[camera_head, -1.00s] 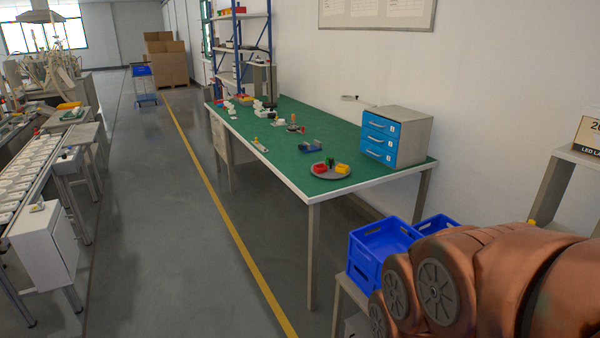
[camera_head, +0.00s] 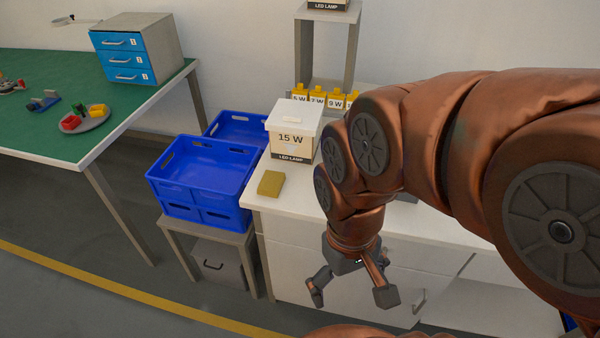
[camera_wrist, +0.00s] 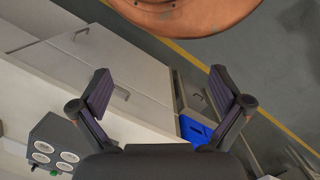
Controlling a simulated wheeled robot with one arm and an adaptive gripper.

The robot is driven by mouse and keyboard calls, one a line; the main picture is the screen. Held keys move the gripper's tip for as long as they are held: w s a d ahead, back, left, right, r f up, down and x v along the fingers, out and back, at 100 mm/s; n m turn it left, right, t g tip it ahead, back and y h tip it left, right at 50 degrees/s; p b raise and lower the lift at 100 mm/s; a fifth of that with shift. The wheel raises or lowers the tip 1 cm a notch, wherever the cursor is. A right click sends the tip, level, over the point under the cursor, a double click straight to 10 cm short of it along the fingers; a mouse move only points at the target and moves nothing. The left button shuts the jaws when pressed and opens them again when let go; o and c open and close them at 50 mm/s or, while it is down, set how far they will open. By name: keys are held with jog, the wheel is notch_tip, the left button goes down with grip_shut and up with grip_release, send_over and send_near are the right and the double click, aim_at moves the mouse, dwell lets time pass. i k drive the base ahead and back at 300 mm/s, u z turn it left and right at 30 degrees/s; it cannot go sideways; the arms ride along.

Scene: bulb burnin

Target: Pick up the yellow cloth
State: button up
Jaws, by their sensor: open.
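A folded yellow cloth (camera_head: 271,184) lies flat on the white counter (camera_head: 262,203), near its left end and in front of a white box. My gripper (camera_head: 348,296) is open and empty, pointing down in front of the white cabinet, to the right of the cloth and lower than it. In the wrist view my gripper (camera_wrist: 160,100) shows its two fingers spread wide with nothing between them. I do not make out the cloth in the wrist view.
A white 15 W lamp box (camera_head: 294,132) stands just behind the cloth. Blue crates (camera_head: 203,172) sit on a low stand left of the counter. The green-topped table (camera_head: 50,140) is further left. A grey block with round sockets (camera_wrist: 55,145) shows in the wrist view.

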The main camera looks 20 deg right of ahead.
aim_at(272, 182)
jog(key=u, duration=3.1)
jog(key=k, duration=0.75)
jog(key=z, duration=1.05)
